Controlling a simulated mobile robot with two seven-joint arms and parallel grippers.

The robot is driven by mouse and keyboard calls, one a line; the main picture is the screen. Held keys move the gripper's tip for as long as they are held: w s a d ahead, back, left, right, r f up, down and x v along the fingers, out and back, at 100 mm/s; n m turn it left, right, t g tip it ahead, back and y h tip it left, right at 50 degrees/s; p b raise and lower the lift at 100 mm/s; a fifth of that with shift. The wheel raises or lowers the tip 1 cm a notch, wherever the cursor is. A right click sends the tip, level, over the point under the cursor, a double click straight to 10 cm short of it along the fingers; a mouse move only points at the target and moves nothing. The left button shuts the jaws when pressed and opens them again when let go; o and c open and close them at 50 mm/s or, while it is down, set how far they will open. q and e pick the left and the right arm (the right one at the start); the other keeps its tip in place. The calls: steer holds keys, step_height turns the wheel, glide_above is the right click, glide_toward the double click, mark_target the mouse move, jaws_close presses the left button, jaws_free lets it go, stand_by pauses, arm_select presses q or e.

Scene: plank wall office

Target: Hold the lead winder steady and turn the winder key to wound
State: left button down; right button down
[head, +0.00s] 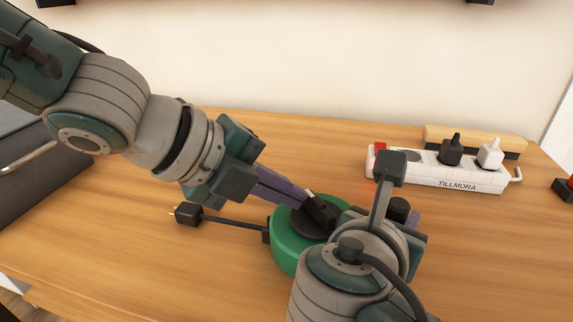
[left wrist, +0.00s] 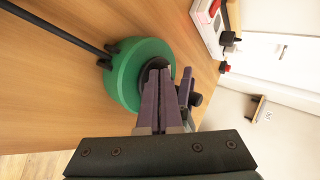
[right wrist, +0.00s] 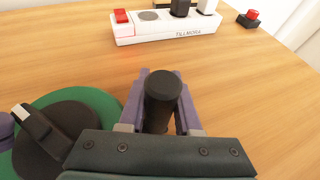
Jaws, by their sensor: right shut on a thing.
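The lead winder (head: 284,242) is a round green drum lying on the desk, also in the left wrist view (left wrist: 126,80) and right wrist view (right wrist: 95,103). On its dark hub sits the winder key (head: 321,211), a black bar with a white mark at one end (right wrist: 32,122). My left gripper (head: 300,200) has its purple fingers together, tips close beside the key; I cannot tell if they touch it (left wrist: 158,75). My right gripper (right wrist: 160,88) is shut on a black upright grip (right wrist: 163,92) beside the drum. My right arm hides part of the drum in the head view.
A lead with a black plug (head: 187,214) runs left from the drum. A white power strip (head: 430,174) marked TILLMORA stands behind right, before a wooden block (head: 480,138). A black box with a red top (right wrist: 249,18) lies farther right.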

arm_select(q)
steer(key=shift+w+a, duration=0.1)
steer(key=shift+w, duration=0.45)
steer(key=shift+w+d, duration=0.25)
steer(key=shift+w, duration=0.2)
steer(key=shift+w+d+m+g+h, duration=0.3)
steer(key=shift+w+m, duration=0.1)
steer(key=shift+m, duration=0.4)
steer(key=shift+d, duration=0.15)
steer(key=shift+w, duration=0.1)
